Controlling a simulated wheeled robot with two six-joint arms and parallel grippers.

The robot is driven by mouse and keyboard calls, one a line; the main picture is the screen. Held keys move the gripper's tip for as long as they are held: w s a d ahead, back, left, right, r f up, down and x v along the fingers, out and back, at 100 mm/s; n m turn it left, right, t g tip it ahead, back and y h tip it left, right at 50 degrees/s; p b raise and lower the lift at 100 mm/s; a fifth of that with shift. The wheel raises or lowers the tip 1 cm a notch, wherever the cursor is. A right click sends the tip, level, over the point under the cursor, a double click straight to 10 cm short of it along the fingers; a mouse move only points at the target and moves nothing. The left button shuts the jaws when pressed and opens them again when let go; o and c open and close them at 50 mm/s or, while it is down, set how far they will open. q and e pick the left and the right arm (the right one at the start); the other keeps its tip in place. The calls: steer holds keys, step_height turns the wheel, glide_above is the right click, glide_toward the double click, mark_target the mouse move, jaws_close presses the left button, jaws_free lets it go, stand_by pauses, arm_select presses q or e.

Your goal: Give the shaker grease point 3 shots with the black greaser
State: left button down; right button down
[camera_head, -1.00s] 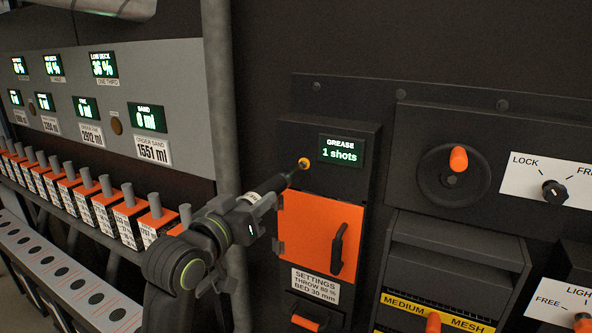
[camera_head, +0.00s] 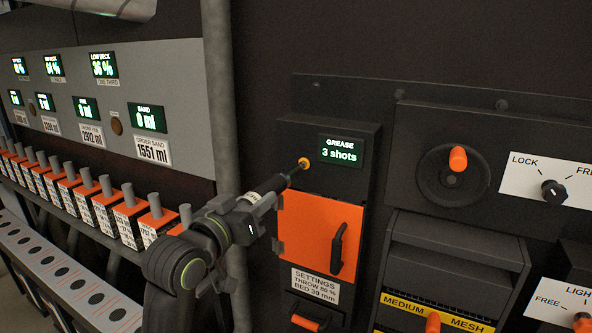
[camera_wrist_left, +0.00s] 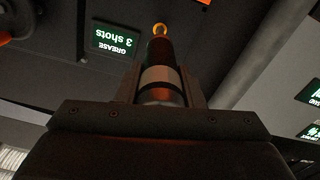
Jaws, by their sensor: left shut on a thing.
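My left gripper (camera_head: 246,208) is shut on the black greaser (camera_head: 270,186), a dark cylinder with a pale band, pointing up and right. The greaser's thin tip meets the orange-ringed grease point (camera_head: 304,163) on the dark panel. In the left wrist view the greaser (camera_wrist_left: 160,76) runs away from my gripper (camera_wrist_left: 162,95) to the yellow ring of the grease point (camera_wrist_left: 159,29). The grease display (camera_head: 340,152) beside it reads 3 shots. My right gripper is not in view.
An orange door (camera_head: 308,232) with a black handle is just below the grease point. A handwheel (camera_head: 452,180) with an orange knob and a lock switch (camera_head: 554,192) are to the right. A row of orange-topped boxes (camera_head: 128,216) and a grey pipe (camera_head: 221,100) are to the left.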

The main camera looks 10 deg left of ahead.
arm_select(q)
steer(key=shift+s, duration=0.15)
steer(key=shift+s+a, duration=0.3)
steer(key=shift+s, duration=0.15)
steer(key=v, duration=0.5)
steer(key=shift+s, duration=0.2)
step_height(320, 180, down, 22)
steer(key=a+n+t+y+b, duration=0.1)
steer(key=a+n+y+b, duration=0.2)
steer(key=b, duration=1.1)
steer(key=n+y, duration=0.1)
steer(key=y, duration=0.2)
steer(key=shift+s, duration=0.25)
